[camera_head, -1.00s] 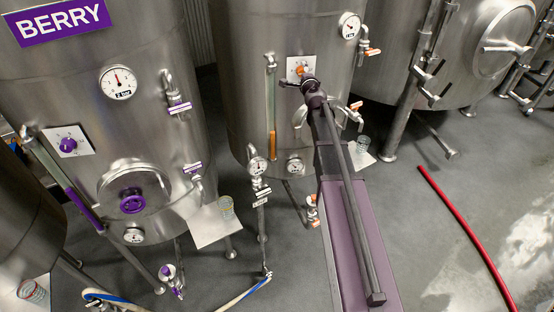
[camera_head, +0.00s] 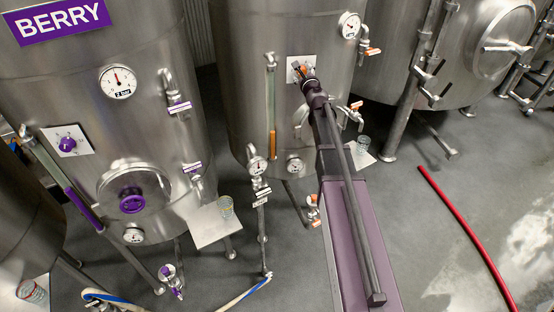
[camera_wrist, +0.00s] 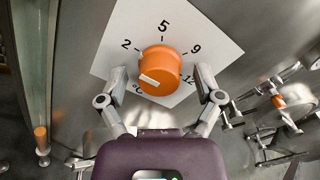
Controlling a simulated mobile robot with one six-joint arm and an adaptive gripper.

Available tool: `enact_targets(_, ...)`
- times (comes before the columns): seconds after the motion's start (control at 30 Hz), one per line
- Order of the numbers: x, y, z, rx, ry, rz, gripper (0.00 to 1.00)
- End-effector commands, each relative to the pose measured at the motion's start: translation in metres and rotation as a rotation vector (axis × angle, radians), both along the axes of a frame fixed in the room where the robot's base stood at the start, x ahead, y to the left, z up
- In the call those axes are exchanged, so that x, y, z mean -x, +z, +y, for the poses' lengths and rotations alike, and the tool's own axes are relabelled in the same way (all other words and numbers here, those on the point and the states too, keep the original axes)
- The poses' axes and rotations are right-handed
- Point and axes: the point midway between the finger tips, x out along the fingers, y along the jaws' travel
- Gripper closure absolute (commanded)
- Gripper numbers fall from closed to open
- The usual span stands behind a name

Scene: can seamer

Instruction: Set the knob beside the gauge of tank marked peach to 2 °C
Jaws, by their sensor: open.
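The orange knob (camera_wrist: 158,68) sits on a white dial plate (camera_wrist: 200,33) marked 2, 5, 9, 12 and °C. A white bar on the knob's face lies toward its lower left, below the 2; its exact reading is hard to tell. My gripper (camera_wrist: 160,78) is open, with one finger on each side of the knob; neither finger clearly touches it. In the head view the dial plate (camera_head: 292,63) is on the middle tank (camera_head: 245,100), partly hidden by my gripper (camera_head: 302,72). No peach label shows.
An upright sight glass (camera_head: 271,105) with orange liquid stands left of the plate. Orange-handled valves (camera_head: 369,51) and a round gauge (camera_head: 349,26) are to the right. The BERRY tank (camera_head: 60,80) stands left. A red hose (camera_head: 465,238) lies on the floor.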

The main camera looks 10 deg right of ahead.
Motion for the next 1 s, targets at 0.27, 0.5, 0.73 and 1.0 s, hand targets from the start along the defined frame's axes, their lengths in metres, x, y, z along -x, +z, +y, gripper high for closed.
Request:
enact_targets(0.27,0.000,0.000,0.000,-0.237,0.000,-0.007,0.16)
enact_targets(0.5,0.000,-0.001,0.000,-0.442,-0.001,-0.013,0.16)
enact_targets(0.73,0.028,0.000,0.000,-0.501,-0.001,-0.015,0.16)
enact_targets(1.0,0.066,0.000,-0.001,-0.499,-0.001,-0.015,0.16)
